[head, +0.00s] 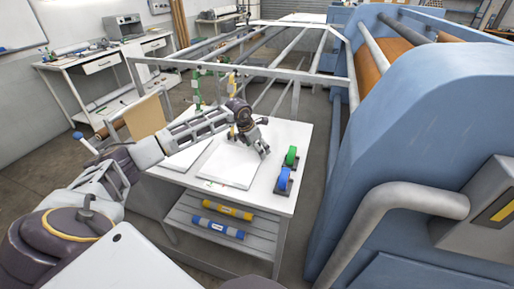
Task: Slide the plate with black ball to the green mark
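My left gripper (258,147) is over the white worktable, just above a white sheet or board (230,165). Its dark fingers look spread, with nothing seen between them. I cannot make out a plate with a black ball; it may be too small or hidden behind my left arm. Small green parts (197,88) show near the metal rail beyond the table, but I cannot tell whether one is the green mark. My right gripper is not in view.
The big blue press (420,130) closes off the right; metal rails (250,70) run behind.

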